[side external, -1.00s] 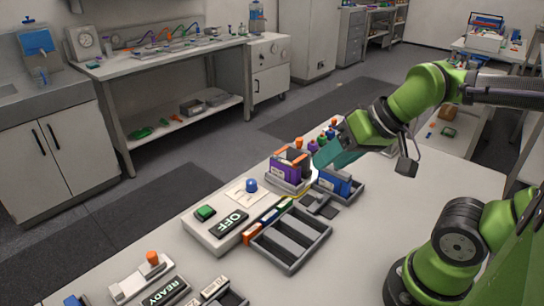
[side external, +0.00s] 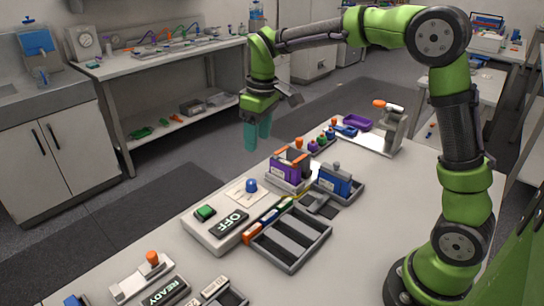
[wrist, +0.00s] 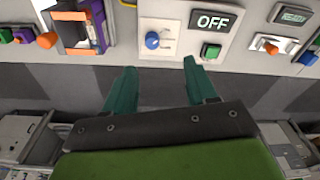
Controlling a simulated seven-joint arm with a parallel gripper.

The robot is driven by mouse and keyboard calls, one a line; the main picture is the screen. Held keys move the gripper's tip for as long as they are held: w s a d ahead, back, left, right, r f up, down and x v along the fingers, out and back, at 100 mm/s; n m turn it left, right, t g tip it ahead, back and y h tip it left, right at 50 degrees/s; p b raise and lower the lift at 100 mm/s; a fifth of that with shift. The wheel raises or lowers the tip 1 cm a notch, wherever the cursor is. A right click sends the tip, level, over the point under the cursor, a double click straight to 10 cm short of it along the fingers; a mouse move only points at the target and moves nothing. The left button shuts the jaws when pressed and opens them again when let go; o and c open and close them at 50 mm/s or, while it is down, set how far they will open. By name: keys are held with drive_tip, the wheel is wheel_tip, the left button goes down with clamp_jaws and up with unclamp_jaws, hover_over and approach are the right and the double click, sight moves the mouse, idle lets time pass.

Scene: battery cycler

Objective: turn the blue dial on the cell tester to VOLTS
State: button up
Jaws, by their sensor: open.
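The cell tester (side external: 203,231) is a pale box on the bench, with a blue dial (side external: 250,186), a green button (side external: 205,212) and a display (side external: 230,223) reading OFF. The blue dial (wrist: 152,41) sits on a white plate in the wrist view; its marks are too small to read. My gripper (side external: 257,144) is open and empty, its teal fingers pointing down, above and apart from the dial. In the wrist view the dial appears just beyond the gap between the fingertips (wrist: 159,66), nearer the left one.
A holder with a purple cell (side external: 284,172) stands beside the tester, with a blue cell (side external: 334,181) to its right. A grey slotted tray (side external: 290,259) lies in front. Another unit's display (side external: 167,295) reads READY. Bare bench lies to the right.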

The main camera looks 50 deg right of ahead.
sight(251, 181)
drive_tip(key=w+n+g, duration=0.1)
drive_tip(key=w+n, duration=0.3)
drive_tip(key=n, duration=0.1)
drive_tip(key=f, duration=1)
drive_tip(key=d+f, duration=0.1)
drive_tip(key=f, duration=0.4)
drive_tip(key=shift+f, duration=0.35)
drive_tip(key=shift+a, duration=0.1)
drive_tip(key=shift+c, duration=0.5)
drive_tip(key=c, duration=1)
